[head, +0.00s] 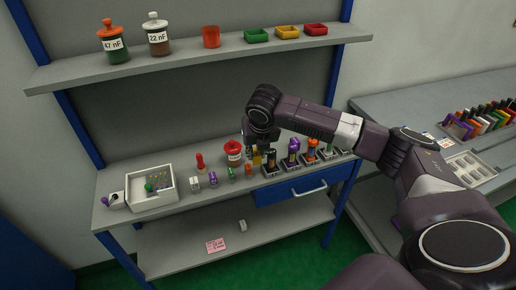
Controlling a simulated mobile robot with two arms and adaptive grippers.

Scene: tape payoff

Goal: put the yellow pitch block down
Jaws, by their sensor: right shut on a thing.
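My right arm reaches in from the right, and my right gripper (260,148) points down over the bench top (135,167). The gripper is shut on the yellow pitch block (257,159), which shows as a small yellow patch below the fingers. The gripper hides part of the block. I cannot tell whether the block touches the bench top. My left gripper is not in view.
A row of black-based holders (292,162) stands right of the block. Left of it are a red-topped tub (233,153) and several small coloured parts. A white tray (150,187) sits at the left end. Jars and bins stand on the shelf (200,58).

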